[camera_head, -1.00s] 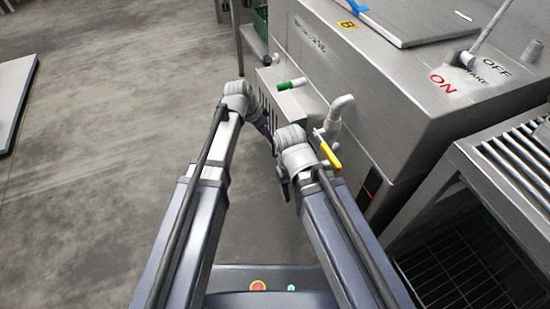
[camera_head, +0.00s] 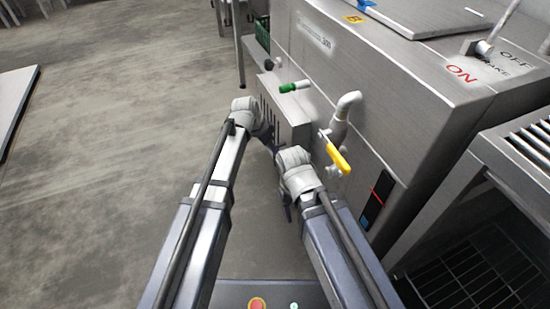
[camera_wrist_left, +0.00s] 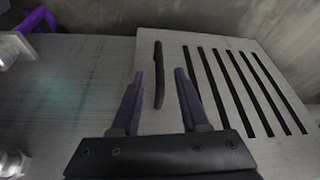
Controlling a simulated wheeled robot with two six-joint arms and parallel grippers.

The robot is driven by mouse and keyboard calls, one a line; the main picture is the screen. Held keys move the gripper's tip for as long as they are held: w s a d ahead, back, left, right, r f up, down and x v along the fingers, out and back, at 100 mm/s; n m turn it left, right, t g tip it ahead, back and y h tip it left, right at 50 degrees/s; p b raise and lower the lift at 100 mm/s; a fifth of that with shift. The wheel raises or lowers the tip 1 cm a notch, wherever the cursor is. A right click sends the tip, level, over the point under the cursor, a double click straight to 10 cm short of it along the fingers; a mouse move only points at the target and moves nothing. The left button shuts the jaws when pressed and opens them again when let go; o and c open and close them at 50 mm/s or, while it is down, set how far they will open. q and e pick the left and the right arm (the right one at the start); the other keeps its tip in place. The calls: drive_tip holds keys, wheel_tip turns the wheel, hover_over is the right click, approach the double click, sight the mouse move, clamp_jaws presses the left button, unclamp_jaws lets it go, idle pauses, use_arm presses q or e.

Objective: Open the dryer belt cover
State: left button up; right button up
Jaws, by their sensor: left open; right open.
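The dryer belt cover appears to be the slotted grey panel (camera_head: 284,112) on the low box at the machine's end. In the left wrist view the panel (camera_wrist_left: 225,105) has several dark slots and a black upright handle (camera_wrist_left: 158,76), and it looks closed. My left gripper (camera_wrist_left: 158,78) is open, with the handle showing between its two fingertips; contact cannot be told. In the head view my left gripper (camera_head: 270,142) is beside the slotted box, its fingers mostly hidden. My right gripper (camera_head: 289,206) is open and empty, lower down, its fingers small and dark.
A yellow-handled valve (camera_head: 337,157) on a pipe and a green-handled valve (camera_head: 294,87) stick out close to my arms. The large steel machine (camera_head: 370,110) fills the right, with a slatted rack (camera_head: 530,145) beside it.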

sight(275, 163)
use_arm(q)
drive_tip(key=b+x, duration=0.2)
drive_tip(key=x, duration=0.1)
drive_tip(key=shift+f, duration=0.15)
use_arm(e)
wheel_tip(275, 163, down, 3)
drive_tip(key=shift+f, duration=0.1)
use_arm(q)
drive_tip(key=shift+c, duration=0.2)
clamp_jaws()
idle(0.9)
